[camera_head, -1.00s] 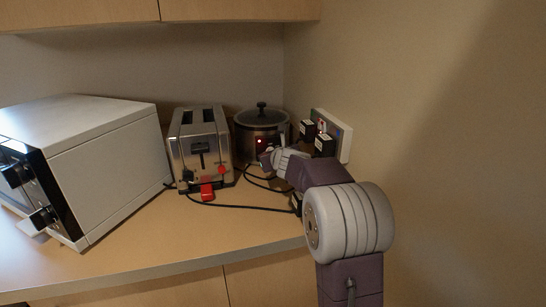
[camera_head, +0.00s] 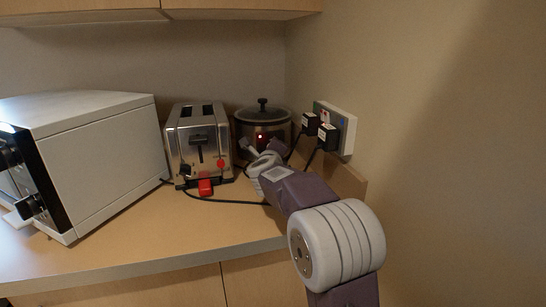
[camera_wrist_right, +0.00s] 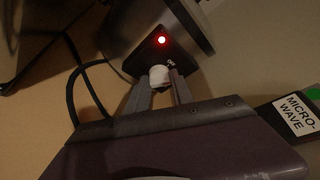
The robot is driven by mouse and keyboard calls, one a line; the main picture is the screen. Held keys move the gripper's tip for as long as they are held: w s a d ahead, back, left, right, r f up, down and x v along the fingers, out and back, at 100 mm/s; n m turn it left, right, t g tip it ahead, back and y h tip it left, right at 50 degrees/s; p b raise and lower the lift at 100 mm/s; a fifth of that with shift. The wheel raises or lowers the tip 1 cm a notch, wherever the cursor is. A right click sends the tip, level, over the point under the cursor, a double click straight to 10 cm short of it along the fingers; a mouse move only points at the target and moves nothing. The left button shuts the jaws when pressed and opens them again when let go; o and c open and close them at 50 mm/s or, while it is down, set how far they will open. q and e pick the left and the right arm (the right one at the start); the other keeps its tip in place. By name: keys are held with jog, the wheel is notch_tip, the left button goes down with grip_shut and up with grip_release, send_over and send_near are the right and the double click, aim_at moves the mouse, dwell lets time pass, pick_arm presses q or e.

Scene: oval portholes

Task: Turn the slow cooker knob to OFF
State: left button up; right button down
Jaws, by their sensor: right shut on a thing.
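The slow cooker (camera_head: 264,124) stands in the back corner of the counter, a dark round pot with a black lid. It also shows in the right wrist view (camera_wrist_right: 187,25), where its red light (camera_wrist_right: 161,40) is lit. Its pale knob (camera_wrist_right: 158,73) sits just below the light, with a small marking beside it. The right gripper (camera_wrist_right: 161,83) is shut on the knob, one finger on each side. In the head view the right gripper (camera_head: 262,150) is at the cooker's front and partly hides it. The knob's pointer direction cannot be made out. The left gripper is out of view.
A steel toaster (camera_head: 199,145) with a red lever stands left of the cooker, and a white oven (camera_head: 95,145) farther left. A wall outlet panel (camera_head: 343,128) with black plugs is close right of the arm. Cords lie on the counter (camera_head: 170,235), whose front is clear.

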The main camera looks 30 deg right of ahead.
jog(key=n+b, duration=0.1)
jog(key=n+h+b, duration=0.1)
jog(key=n, duration=0.1)
jog(key=shift+f+t+h, duration=0.3)
jog(key=shift+f+t, duration=0.05)
jog(key=shift+t, duration=0.05)
jog(key=shift+n+t+h+b, duration=0.3)
jog(key=shift+n+t+b, duration=0.1)
jog(key=shift+n+b, duration=0.6)
jog(key=shift+r+n, duration=0.1)
jog(key=shift+n, duration=0.2)
jog(key=c, duration=1.1)
grip_release()
jog(key=shift+a, duration=0.1)
jog(key=p+v, duration=0.1)
jog(key=v, duration=0.7)
jog(key=shift+r, duration=0.1)
jog(key=shift+s+a, duration=0.3)
jog(key=shift+s, duration=0.15)
